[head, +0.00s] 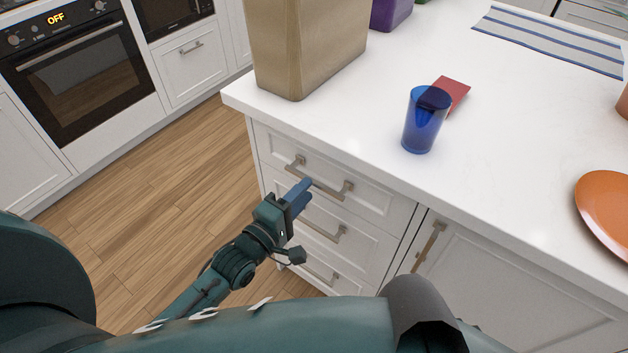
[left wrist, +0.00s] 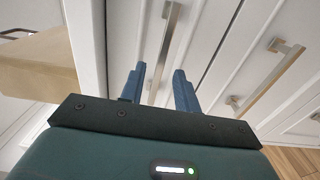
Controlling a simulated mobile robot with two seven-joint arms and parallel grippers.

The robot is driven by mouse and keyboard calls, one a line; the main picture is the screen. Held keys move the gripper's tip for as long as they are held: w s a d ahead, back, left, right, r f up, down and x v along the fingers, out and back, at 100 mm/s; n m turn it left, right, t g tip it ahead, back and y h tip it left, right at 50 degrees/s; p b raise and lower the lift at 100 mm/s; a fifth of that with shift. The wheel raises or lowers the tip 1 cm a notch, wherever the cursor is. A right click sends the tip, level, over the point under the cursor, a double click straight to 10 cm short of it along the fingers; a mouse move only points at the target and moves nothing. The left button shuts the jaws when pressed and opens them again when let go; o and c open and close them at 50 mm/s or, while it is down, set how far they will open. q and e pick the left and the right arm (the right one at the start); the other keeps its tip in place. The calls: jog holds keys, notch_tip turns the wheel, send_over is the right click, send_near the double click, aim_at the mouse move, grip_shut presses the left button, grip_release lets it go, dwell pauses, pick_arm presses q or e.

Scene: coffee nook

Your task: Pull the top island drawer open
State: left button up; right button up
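The top island drawer (head: 375,201) is shut under the white counter, with a metal bar handle (head: 322,184) across its front. My left gripper (head: 300,190) is at this handle, with its blue fingers pointing to the drawer front. In the left wrist view the gripper (left wrist: 160,78) is open, and the top drawer's handle (left wrist: 168,45) runs through the gap between the fingers. The fingers are apart, and I cannot tell whether either touches the bar. My right gripper is not in view.
A second drawer handle (head: 325,229) and a third (head: 320,273) are below. A cabinet door handle (head: 430,246) is to the right. On the counter stand a beige box (head: 305,45), a blue cup (head: 425,125) and an orange plate (head: 606,205). Wooden floor is clear on the left.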

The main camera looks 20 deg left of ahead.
pick_arm(q)
jog(key=shift+x, duration=2.2)
jog(key=shift+c, duration=0.2)
grip_shut()
